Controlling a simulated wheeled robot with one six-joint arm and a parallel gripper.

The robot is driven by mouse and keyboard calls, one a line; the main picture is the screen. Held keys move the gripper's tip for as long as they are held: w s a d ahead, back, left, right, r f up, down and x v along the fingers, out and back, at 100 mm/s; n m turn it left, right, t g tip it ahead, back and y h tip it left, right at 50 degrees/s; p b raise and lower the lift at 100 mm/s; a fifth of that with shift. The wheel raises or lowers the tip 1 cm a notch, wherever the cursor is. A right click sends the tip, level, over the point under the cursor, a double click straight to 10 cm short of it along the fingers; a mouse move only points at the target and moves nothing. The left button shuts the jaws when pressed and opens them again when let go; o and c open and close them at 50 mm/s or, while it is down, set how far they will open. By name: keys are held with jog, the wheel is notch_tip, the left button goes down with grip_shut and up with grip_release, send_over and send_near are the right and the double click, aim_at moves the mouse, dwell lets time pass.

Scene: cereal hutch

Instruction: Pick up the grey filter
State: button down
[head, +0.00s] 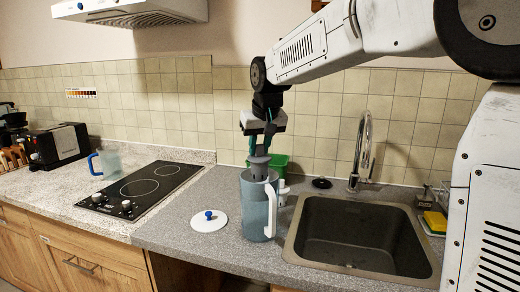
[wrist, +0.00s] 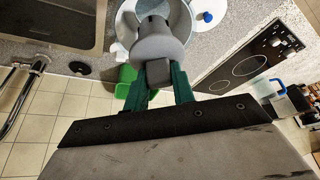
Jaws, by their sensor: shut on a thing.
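The grey filter (head: 260,165) is held upright at the mouth of a translucent blue-grey pitcher (head: 256,212) with a white handle. My gripper (head: 260,145) is shut on the filter's top, with its green fingers pointing down. In the wrist view, the fingers of my gripper (wrist: 160,72) close on the narrow end of the grey filter (wrist: 158,45). The pitcher (wrist: 178,12) shows behind the filter there. In the head view, the filter's lower part is hidden at the pitcher's rim, so I cannot tell how deep it sits.
A white lid with a blue knob (head: 209,221) lies left of the pitcher. A green container (head: 279,164) stands behind it, and the sink (head: 360,235) and tap (head: 361,150) are to its right. A stove (head: 140,187) and another blue-handled pitcher (head: 108,163) are farther left.

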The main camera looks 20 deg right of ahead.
jog(key=shift+r, duration=2.2)
